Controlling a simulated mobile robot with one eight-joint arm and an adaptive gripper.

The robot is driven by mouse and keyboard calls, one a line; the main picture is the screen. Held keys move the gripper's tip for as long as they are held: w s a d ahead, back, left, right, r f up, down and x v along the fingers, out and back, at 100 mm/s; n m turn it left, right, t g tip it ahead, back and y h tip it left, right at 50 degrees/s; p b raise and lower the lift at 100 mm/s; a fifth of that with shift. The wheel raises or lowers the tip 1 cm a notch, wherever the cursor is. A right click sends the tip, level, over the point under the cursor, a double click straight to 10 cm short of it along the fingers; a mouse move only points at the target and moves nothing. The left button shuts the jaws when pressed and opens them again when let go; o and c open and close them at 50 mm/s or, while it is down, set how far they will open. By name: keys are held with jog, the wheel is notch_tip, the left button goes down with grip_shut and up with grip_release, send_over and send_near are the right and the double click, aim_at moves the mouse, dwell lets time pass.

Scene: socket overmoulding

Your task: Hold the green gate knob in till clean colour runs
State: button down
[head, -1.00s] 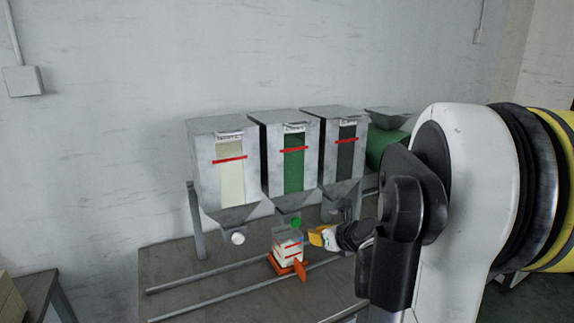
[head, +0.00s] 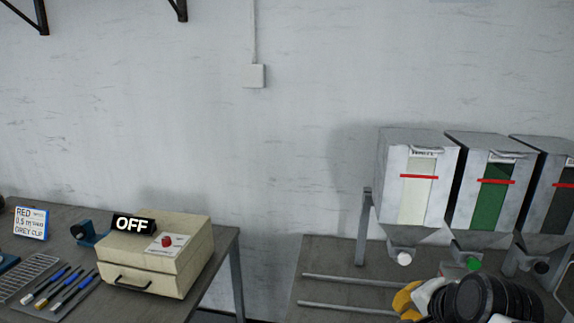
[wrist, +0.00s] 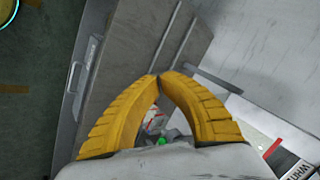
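The green gate knob (head: 473,264) sits under the middle hopper, which shows green pellets in its window (head: 493,205). In the wrist view a green round knob (wrist: 161,141) shows small, low in the gap between my fingers. My gripper (head: 400,301) is in front of the hopper stand, left of and below the green knob in the head view, and apart from it there. Its yellow fingers meet at the tips (wrist: 158,76) with nothing seen between them. The cup under the green gate is hidden in the head view; small white and red parts show between my fingers.
A white-pellet hopper (head: 416,190) with a white knob (head: 404,258) stands left, a dark one (head: 551,200) with a black knob right. Two rails (head: 350,281) cross the bench.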

jog(key=s+a+n+g, duration=0.1)
jog(key=s+a+n, duration=0.5)
jog(key=n, duration=0.6)
jog(key=shift+s+a+f+n, duration=0.25)
jog(key=shift+s+f, duration=0.2)
jog(key=shift+s, duration=0.55)
jog(key=shift+d, duration=0.1)
